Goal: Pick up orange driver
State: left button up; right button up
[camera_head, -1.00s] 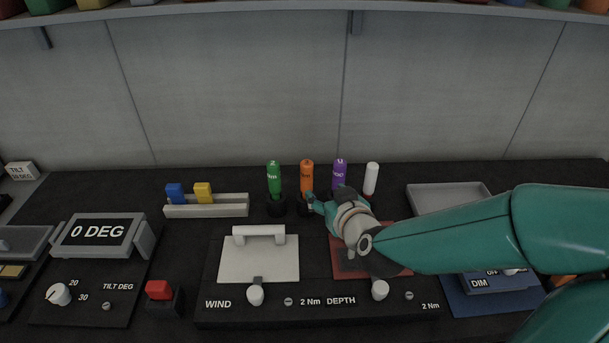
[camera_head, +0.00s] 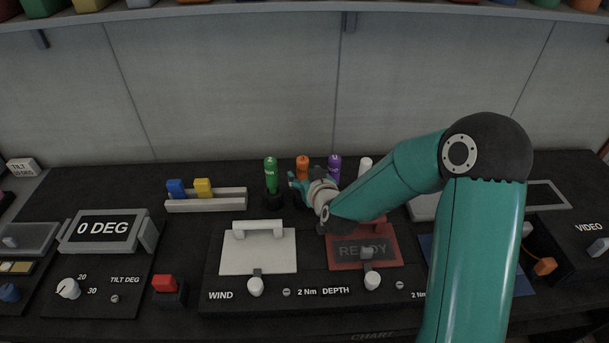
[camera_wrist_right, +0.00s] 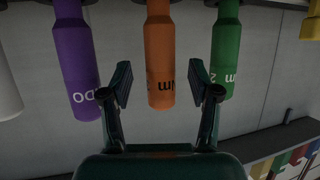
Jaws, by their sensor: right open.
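The orange driver (camera_head: 303,165) stands upright at the back of the console between the green driver (camera_head: 270,172) and the purple driver (camera_head: 335,167). My right gripper (camera_head: 298,187) is in front of it and hides its lower part in the head view. In the right wrist view the picture is upside down, and the orange driver (camera_wrist_right: 160,60) hangs between the two spread fingers of my right gripper (camera_wrist_right: 160,84). Gaps show on both sides of it. The purple driver (camera_wrist_right: 75,60) and green driver (camera_wrist_right: 226,50) are just outside the fingers. My left gripper is out of view.
A white driver-like stick (camera_head: 365,167) stands right of the purple one. A rack with blue and yellow blocks (camera_head: 206,204) lies to the left. The white cover with a handle (camera_head: 258,257) and the red READY panel (camera_head: 378,253) are in front. The grey wall (camera_head: 240,90) is behind.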

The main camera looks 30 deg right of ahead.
jog(key=shift+x, duration=1.25)
jog(key=shift+r, duration=0.1)
grip_shut()
